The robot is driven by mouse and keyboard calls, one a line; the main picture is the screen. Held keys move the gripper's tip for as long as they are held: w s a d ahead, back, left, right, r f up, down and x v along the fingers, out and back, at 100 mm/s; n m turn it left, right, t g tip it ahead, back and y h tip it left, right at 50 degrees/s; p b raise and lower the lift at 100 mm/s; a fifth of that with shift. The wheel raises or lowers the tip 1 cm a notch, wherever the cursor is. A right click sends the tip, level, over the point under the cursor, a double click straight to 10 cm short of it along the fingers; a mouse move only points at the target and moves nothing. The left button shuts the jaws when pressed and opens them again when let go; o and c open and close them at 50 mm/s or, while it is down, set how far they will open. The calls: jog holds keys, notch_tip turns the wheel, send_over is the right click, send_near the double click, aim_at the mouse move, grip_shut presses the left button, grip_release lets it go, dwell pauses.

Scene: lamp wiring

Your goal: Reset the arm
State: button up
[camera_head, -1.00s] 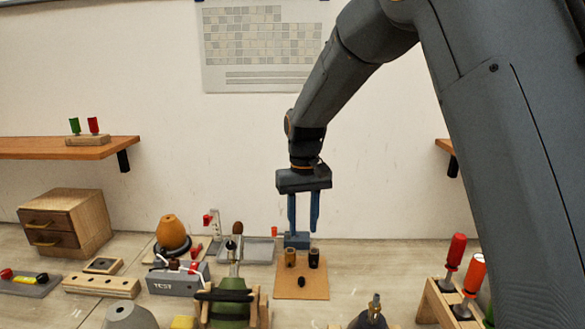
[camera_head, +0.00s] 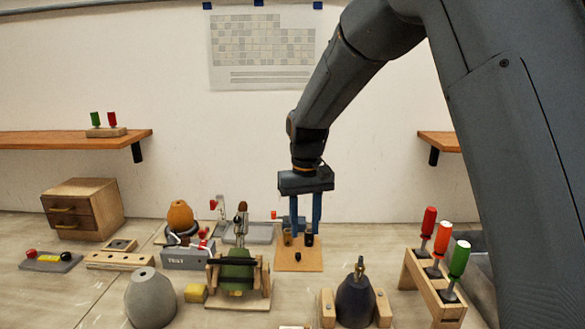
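My arm comes in from the upper right and bends down to my gripper (camera_head: 305,226), which points straight down. Its two blue fingers stand apart with wall showing between them, and I see nothing held. The fingertips are in line with the back of a small wooden board (camera_head: 299,262). On this board stand a brass-coloured cylinder (camera_head: 287,237) and a dark cylinder (camera_head: 309,240), and a small black piece (camera_head: 298,257) lies in front. I cannot tell how far the fingertips are from the cylinders.
A green lamp body in a wooden cradle (camera_head: 236,276), a grey cone (camera_head: 151,298), a dark lamp body (camera_head: 356,300) and a screwdriver rack (camera_head: 435,290) stand in front. A grey TEST box (camera_head: 187,258) and a drawer box (camera_head: 84,208) are left. Shelves flank the wall.

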jog(key=s+d+f+m+t, duration=0.1)
jog(key=s+d+f+m, duration=0.15)
jog(key=s+d, duration=0.65)
jog(key=s+d+f+m+t, duration=0.1)
jog(key=s+d+f, duration=0.2)
jog(key=s+d, duration=0.65)
notch_tip(320, 180, down, 11)
jog(key=a+b, duration=0.2)
jog(key=b, duration=0.8)
jog(key=shift+s+a+f+g, duration=0.15)
jog(key=shift+s+f+g, duration=0.05)
jog(key=shift+s+g, duration=0.25)
jog(key=shift+n, duration=0.25)
